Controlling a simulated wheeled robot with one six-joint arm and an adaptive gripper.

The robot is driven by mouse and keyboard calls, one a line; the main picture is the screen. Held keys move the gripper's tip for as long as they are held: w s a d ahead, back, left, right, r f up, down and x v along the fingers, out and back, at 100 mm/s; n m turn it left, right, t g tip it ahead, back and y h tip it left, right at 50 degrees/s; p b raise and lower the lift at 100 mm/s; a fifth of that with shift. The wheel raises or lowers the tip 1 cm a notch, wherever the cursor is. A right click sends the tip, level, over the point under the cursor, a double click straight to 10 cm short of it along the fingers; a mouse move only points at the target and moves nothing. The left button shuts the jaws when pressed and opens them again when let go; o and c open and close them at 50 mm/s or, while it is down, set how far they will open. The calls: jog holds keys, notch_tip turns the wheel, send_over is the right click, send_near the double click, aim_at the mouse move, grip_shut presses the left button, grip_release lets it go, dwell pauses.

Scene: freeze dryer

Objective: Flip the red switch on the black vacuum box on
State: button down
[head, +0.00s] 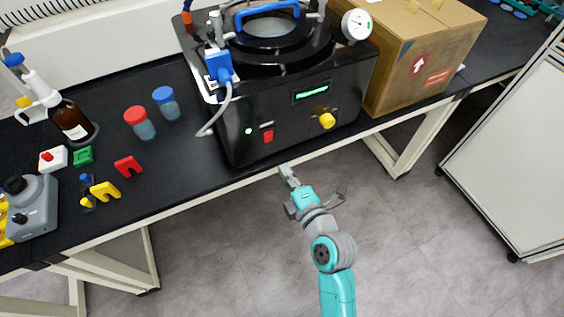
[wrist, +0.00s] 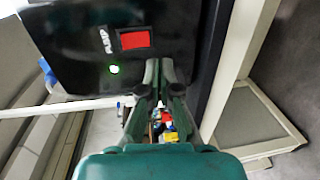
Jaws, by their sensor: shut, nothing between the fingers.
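The black vacuum box (head: 300,115) stands on the black bench in the head view, with a lit green display and a yellow knob on its front. The red switch (head: 268,137) is low on that front, near a lit green lamp. In the wrist view the red switch (wrist: 135,39) sits beside the word PUMP, and the green lamp (wrist: 114,69) is lit. My gripper (head: 284,170) is shut and empty, just in front of the bench edge, below and right of the switch. In the wrist view its fingertips (wrist: 159,65) appear beside the switch, apart from it as far as I can tell.
A cardboard box (head: 425,60) stands right of the vacuum box. A white hose runs from a blue valve (head: 219,66) down the box's left side. Bottles, jars (head: 140,122) and small coloured parts are on the bench at left. The floor in front is clear.

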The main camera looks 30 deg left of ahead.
jog(key=v, duration=0.6)
jog(key=shift+f, duration=0.8)
jog(key=s+d+f+m+t+h, duration=0.1)
jog(key=s+d+f+m+h, duration=0.15)
jog(key=s+d+m, duration=0.35)
jog(key=s+d+f+m+t+h, duration=0.1)
jog(key=d+f+m+h, duration=0.2)
jog(key=d, duration=0.5)
jog(key=s+d+f+m+t+h, duration=0.2)
jog(key=s+d+m, duration=0.2)
jog(key=d+m, duration=0.25)
jog(key=s+d+r+m+h, duration=0.2)
jog(key=s+d+r+m, duration=0.2)
jog(key=s, duration=0.5)
jog(key=s+d+r+m+h, duration=0.3)
jog(key=s+d+m, duration=0.3)
jog(key=s+m, duration=0.3)
jog(key=shift+r+t, duration=0.3)
jog(key=shift+r, duration=0.1)
